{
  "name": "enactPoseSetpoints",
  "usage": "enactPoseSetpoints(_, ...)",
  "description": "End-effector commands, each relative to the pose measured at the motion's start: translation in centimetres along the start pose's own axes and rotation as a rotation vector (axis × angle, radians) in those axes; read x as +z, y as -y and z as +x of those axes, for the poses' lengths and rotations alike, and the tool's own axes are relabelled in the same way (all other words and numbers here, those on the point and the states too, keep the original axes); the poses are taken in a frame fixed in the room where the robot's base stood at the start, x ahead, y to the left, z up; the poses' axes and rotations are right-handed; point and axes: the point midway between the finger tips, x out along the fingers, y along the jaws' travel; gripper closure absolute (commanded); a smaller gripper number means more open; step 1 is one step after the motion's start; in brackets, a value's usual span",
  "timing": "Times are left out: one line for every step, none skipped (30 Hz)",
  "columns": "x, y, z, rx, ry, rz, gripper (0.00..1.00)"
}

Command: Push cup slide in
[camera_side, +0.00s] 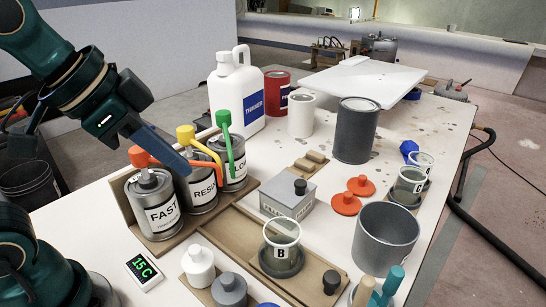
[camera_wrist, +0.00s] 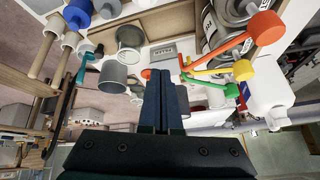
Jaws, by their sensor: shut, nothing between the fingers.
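The cup slide is a wooden strip (camera_side: 240,242) in the side view, with a dark round holder (camera_side: 283,266) on it and a black knob (camera_side: 331,281) near its front right end. A clear cup (camera_side: 282,236) marked B stands upright in the holder. The cup also shows in the wrist view (camera_wrist: 130,37). How far the slide is in, I cannot tell. My gripper (camera_side: 190,168) is shut and empty, held above the labelled cans, apart from the slide and to its upper left. Its closed fingers (camera_wrist: 164,75) fill the middle of the wrist view.
FAST (camera_side: 156,215) and other cans with orange, yellow and green pump handles stand below my gripper. A grey box (camera_side: 288,195) with a black knob lies behind the slide. An open grey can (camera_side: 384,240) stands to its right. White and grey bottles (camera_side: 198,265) stand front left.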

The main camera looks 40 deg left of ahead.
Motion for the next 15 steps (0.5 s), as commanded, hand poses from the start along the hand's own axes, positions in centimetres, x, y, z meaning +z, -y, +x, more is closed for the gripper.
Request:
enactPoseSetpoints(-1.4,-0.3,0.1,0.025,0.002,0.055,1.0)
enactPoseSetpoints(-2.2,-0.6,0.2,0.04,0.001,0.088,1.0)
enactPoseSetpoints(-3.4,-0.9,0.4,0.06,0.001,0.135,1.0)
enactPoseSetpoints(-4.2,-1.2,0.6,0.076,0.001,0.17,1.0)
enactPoseSetpoints(-5.0,-1.6,0.8,0.094,0.002,0.205,1.0)
enactPoseSetpoints(-6.0,-2.1,1.2,0.116,0.002,0.253,1.0)
enactPoseSetpoints(-6.8,-2.5,1.6,0.134,0.004,0.287,1.0)
enactPoseSetpoints(-7.5,-3.0,2.0,0.152,0.004,0.321,1.0)
enactPoseSetpoints(-8.4,-3.7,2.5,0.175,0.006,0.365,1.0)
enactPoseSetpoints(-9.1,-4.2,3.0,0.192,0.007,0.398,1.0)
enactPoseSetpoints(-9.7,-4.8,3.5,0.211,0.009,0.429,1.0)
enactPoseSetpoints(-10.4,-5.6,4.3,0.235,0.014,0.468,1.0)
enactPoseSetpoints(-10.8,-6.2,4.9,0.253,0.017,0.497,1.0)
enactPoseSetpoints(-11.2,-6.9,5.5,0.27,0.02,0.526,1.0)
enactPoseSetpoints(-11.7,-7.9,6.3,0.294,0.027,0.56,1.0)
